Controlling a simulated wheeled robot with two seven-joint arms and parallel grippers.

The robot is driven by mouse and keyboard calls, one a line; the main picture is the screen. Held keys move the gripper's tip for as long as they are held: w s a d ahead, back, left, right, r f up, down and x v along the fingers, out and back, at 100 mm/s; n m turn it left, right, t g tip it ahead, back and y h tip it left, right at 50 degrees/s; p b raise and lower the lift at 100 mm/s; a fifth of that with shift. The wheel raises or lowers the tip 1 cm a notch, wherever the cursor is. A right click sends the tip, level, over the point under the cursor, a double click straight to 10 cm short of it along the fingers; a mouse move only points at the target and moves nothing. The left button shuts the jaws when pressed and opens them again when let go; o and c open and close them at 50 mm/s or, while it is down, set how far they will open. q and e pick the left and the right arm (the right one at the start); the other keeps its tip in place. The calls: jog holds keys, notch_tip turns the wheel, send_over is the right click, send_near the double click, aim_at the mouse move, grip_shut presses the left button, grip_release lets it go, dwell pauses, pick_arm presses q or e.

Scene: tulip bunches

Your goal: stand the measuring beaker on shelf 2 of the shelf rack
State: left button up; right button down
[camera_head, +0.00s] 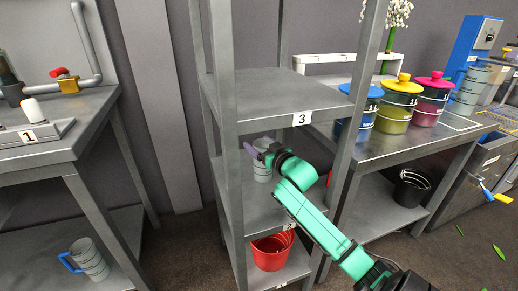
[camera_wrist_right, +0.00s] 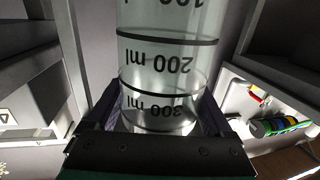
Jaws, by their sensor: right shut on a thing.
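The measuring beaker (camera_wrist_right: 168,62) is clear grey with black ml marks and fills the middle of the right wrist view. My right gripper (camera_wrist_right: 160,112) is shut on it, with dark fingers on both sides. In the head view the beaker (camera_head: 262,172) shows small behind my right gripper (camera_head: 266,151), inside the rack between shelves 3 and 2. It looks about upright, low over shelf 2 (camera_head: 258,208); whether its base touches the shelf cannot be told. The shelf rack (camera_head: 228,130) is grey metal; the shelf 2 label is partly hidden by my arm. My left gripper is not in view.
Shelf 3 (camera_head: 285,95) is bare above the beaker. A red bucket (camera_head: 270,254) stands on the lowest shelf. Rack posts (camera_head: 345,130) flank my arm. Other blue-handled beakers stand at lower left (camera_head: 92,260) and far right (camera_head: 468,88). Lidded jars (camera_head: 395,108) stand on the right table.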

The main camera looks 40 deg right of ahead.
grip_release()
jog(key=shift+s+a, duration=0.1)
jog(key=shift+s, duration=0.35)
pick_arm(q)
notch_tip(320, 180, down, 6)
jog(key=p, duration=0.2)
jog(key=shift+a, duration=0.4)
pick_arm(e)
jog(key=s+a, duration=0.1)
jog(key=s, duration=1)
jog(key=shift+a+r, duration=0.2)
jog(key=shift+r, duration=0.15)
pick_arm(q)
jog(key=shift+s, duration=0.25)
